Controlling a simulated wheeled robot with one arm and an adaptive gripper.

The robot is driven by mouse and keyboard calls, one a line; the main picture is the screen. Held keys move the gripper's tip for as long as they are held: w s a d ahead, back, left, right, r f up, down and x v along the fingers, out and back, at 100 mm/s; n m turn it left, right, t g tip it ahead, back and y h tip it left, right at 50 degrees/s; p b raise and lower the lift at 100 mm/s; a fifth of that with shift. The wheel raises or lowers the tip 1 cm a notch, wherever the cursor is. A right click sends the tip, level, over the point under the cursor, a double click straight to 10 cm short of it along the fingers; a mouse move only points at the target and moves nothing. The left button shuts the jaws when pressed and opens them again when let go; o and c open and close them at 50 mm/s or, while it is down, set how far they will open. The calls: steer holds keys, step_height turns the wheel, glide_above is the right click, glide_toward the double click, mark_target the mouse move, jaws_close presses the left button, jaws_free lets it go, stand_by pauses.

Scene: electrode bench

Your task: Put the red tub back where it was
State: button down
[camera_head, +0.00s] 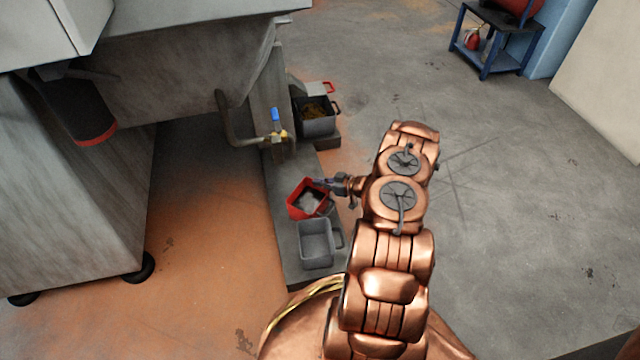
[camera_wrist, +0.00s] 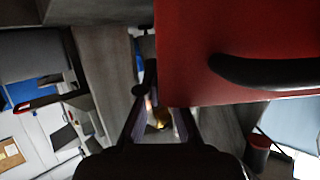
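The red tub (camera_head: 295,208) sits on the grey plinth at the foot of the machine, with its open top showing a greyish inside. In the wrist view its red wall (camera_wrist: 235,45) fills the upper right, close to the camera, with a dark handle across it. My gripper (camera_head: 322,184) is at the tub's upper right edge in the head view. In the wrist view my gripper's fingers (camera_wrist: 160,112) stand apart, and the handle is not between them. The right fingertip is by the tub's edge; I cannot tell whether it touches.
A grey tub (camera_head: 315,243) stands nearer me on the plinth (camera_head: 280,180). A dark tub (camera_head: 316,124) with brown contents stands farther back. A pipe with a blue-handled valve (camera_head: 276,122) juts out over the plinth. Open floor (camera_head: 510,210) lies to the right.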

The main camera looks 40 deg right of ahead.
steer(key=c, duration=1.3)
jaws_free()
steer(key=shift+r, duration=0.1)
